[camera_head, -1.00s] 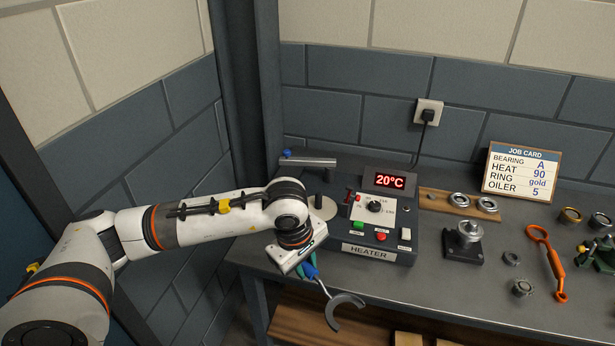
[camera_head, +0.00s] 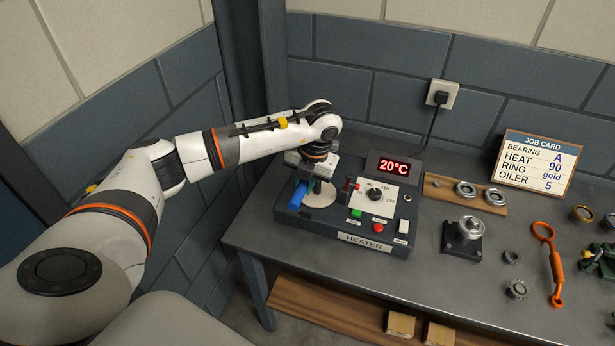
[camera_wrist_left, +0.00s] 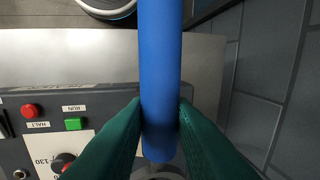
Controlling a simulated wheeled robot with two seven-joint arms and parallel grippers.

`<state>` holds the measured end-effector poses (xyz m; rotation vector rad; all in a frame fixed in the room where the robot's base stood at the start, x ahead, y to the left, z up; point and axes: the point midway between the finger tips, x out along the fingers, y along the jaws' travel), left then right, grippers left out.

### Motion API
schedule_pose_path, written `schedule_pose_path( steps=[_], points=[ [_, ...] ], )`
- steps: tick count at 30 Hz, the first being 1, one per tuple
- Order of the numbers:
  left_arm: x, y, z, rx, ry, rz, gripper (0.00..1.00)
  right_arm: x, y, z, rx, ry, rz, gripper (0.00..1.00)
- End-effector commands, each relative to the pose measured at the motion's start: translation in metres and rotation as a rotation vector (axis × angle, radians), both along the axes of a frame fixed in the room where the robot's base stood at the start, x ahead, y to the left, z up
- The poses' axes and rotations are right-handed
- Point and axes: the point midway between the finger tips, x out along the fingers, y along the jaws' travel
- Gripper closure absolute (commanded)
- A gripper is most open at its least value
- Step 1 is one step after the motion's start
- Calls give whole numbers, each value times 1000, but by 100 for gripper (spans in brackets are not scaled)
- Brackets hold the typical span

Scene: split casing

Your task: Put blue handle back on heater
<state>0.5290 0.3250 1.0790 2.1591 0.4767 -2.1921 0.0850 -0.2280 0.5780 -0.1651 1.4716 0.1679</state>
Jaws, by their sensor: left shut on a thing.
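The heater (camera_head: 345,232) is a dark box on the bench, with a red 20°C display, a dial and buttons. My left gripper (camera_head: 307,192) is over its left part, beside a pale round disc (camera_head: 322,198). It is shut on the blue handle (camera_head: 296,197), which slants down and toward the front. In the left wrist view, green fingertips (camera_wrist_left: 160,112) grip the blue handle (camera_wrist_left: 160,60) from both sides. A grey part shows at the handle's lower end. My wrist hides the heater's back left, so I cannot tell whether the handle is seated. My right gripper is out of view.
Right of the heater are a wooden strip with rings (camera_head: 466,190), a metal stand (camera_head: 468,237), an orange tool (camera_head: 551,262) and a job card (camera_head: 536,160). A cable runs to the wall socket (camera_head: 441,94). The bench (camera_head: 400,270) is bare in front of them.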

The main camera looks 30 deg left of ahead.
Motion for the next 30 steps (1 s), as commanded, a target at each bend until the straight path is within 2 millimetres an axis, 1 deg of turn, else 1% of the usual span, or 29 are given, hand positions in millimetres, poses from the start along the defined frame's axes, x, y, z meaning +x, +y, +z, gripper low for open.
schedule_pose_path(
  steps=[8,15,17,30],
  points=[
    [0,0,-14,-1,-2,0,100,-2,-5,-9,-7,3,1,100],
    [0,-1,-37,0,-3,-2,100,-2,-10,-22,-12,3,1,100],
    [1,0,-32,-1,-4,-2,100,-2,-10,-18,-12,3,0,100],
    [1,0,-31,9,-5,-2,100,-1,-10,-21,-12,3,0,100]
  ],
)
